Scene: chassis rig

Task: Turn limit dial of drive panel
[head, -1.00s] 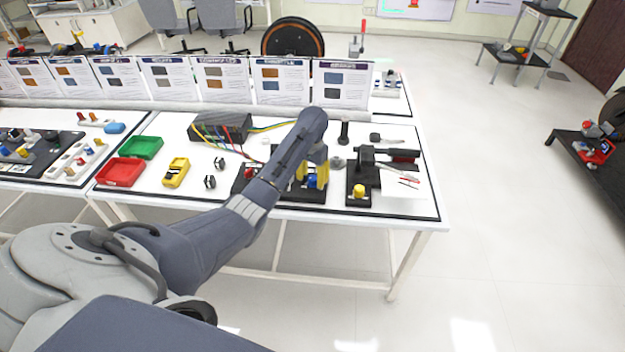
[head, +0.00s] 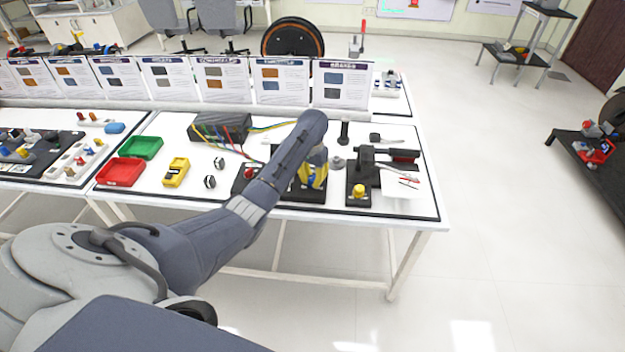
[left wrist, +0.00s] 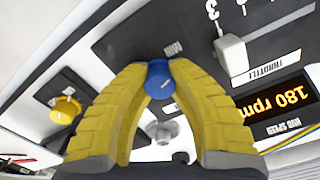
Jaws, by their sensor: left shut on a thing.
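The drive panel (left wrist: 130,35) is a black panel on the table; in the head view its base (head: 300,195) shows partly behind my left arm. The limit dial, a small blue knob (left wrist: 159,80), sits on the panel between the yellow fingertips of my left gripper (left wrist: 158,70). Those fingers are closed onto the knob from both sides. In the head view the left gripper (head: 314,172) points down at the panel, and the arm hides part of it. The panel's display (left wrist: 275,103) reads 180 rpm beside a white throttle lever (left wrist: 230,52). My right gripper is in neither view.
A black fixture with a yellow knob (head: 358,190) stands just right of the panel. A dark box with coloured wires (head: 222,128) is behind. Red (head: 120,172) and green (head: 140,147) trays and a yellow meter (head: 175,172) are to the left.

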